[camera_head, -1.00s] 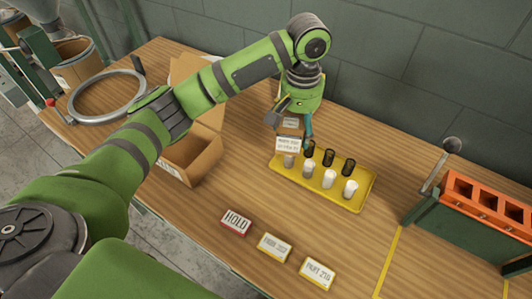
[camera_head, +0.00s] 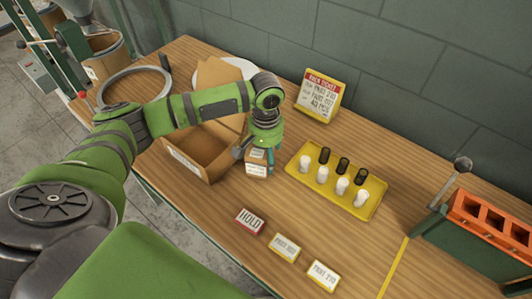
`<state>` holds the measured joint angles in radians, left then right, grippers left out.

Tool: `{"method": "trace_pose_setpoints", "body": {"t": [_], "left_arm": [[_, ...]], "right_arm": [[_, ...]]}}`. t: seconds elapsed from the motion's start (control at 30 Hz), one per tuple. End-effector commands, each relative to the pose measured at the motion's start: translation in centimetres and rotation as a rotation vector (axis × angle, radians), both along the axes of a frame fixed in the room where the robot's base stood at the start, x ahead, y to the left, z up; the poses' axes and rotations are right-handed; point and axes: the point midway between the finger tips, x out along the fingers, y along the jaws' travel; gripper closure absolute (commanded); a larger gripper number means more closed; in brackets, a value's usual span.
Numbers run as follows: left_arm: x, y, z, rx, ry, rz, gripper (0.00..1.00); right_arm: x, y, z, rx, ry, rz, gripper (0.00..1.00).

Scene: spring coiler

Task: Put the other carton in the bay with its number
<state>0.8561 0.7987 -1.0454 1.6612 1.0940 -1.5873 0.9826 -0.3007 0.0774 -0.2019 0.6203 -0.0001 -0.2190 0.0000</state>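My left gripper (camera_head: 259,151) points down and is shut on a small brown carton (camera_head: 257,169) with a white label, whose print is too small to read. It holds the carton between the open cardboard box (camera_head: 184,167) and the yellow tray (camera_head: 371,208). I cannot tell whether the carton touches the table. Three cards stand near the table's front edge: a red HOLD card (camera_head: 250,220), a yellow PART card (camera_head: 285,247) with an unclear number, and a yellow card (camera_head: 323,275) that seems to read PART 210. My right gripper is not in view.
The tray bears several white and black cylinders. A yellow ticket stand (camera_head: 320,96) is at the back. An orange block (camera_head: 489,219) on a green machine with a lever (camera_head: 462,165) stands at right. A grey ring (camera_head: 133,87) lies at left. The table around the cards is clear.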

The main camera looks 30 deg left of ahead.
Motion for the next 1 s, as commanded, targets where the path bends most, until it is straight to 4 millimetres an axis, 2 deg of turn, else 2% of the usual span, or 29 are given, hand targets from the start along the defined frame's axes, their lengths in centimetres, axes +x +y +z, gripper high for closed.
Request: {"method": "trace_pose_setpoints", "body": {"t": [0.13, 0.47, 0.5, 0.53, 1.0], "left_arm": [[0.1, 0.0, -1.0, -0.001, -0.004, 0.0, 0.78], [0.1, 0.0, -1.3, -0.001, -0.004, -0.001, 0.78], [0.1, 0.0, -1.4, 0.001, -0.002, -0.001, 0.11], [0.1, 0.0, -1.4, 0.001, -0.002, -0.001, 0.0], [0.1, 0.0, -0.9, -0.001, -0.004, 0.0, 0.0]], "right_arm": [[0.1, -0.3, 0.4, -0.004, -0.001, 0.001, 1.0], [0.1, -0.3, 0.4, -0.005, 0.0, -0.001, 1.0], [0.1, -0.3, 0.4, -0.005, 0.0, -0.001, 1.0], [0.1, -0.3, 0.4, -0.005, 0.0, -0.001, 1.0], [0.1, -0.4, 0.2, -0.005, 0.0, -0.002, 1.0]]}}
